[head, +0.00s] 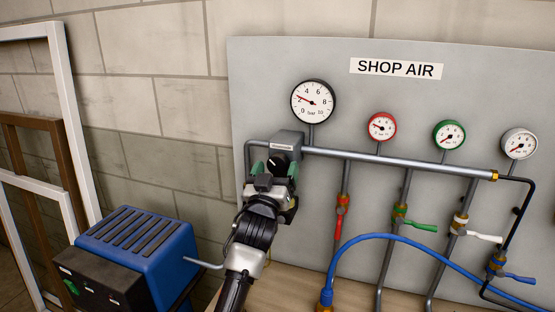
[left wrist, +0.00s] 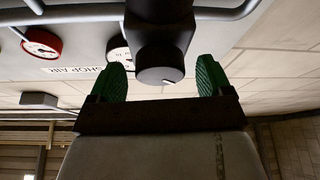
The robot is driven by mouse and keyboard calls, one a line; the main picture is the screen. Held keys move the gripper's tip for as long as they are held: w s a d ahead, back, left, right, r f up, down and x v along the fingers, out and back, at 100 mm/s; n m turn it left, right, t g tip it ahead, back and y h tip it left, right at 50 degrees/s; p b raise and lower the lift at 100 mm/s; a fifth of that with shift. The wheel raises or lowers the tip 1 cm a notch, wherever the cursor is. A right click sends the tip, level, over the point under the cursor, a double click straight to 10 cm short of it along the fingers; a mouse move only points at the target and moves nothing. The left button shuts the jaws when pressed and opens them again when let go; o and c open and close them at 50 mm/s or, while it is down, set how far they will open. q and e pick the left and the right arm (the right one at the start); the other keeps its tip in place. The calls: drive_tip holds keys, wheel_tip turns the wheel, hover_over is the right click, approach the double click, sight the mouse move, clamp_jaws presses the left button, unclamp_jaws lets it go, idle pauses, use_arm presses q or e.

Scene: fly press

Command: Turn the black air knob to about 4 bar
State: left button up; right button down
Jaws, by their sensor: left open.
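In the left wrist view the knob (left wrist: 160,62) lies between the open green fingers (left wrist: 162,75), with a visible gap on each side. A small pale mark shows on the knob's face. My right gripper is not in view.
The grey SHOP AIR panel (head: 420,110) carries smaller red (head: 382,127), green (head: 449,134) and white (head: 519,144) gauges, with valves below. A blue hose (head: 405,239) arcs across the lower right. A blue machine (head: 140,245) stands at the lower left, close to my left arm.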

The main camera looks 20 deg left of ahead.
use_arm(q)
drive_tip(key=shift+w+r, duration=0.4)
drive_tip(key=shift+w, duration=0.15)
drive_tip(key=shift+c, duration=1.8)
drive_tip(key=c, duration=0.6)
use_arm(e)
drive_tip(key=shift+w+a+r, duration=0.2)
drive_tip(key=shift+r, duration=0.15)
use_arm(q)
drive_tip(key=shift+m, duration=0.3)
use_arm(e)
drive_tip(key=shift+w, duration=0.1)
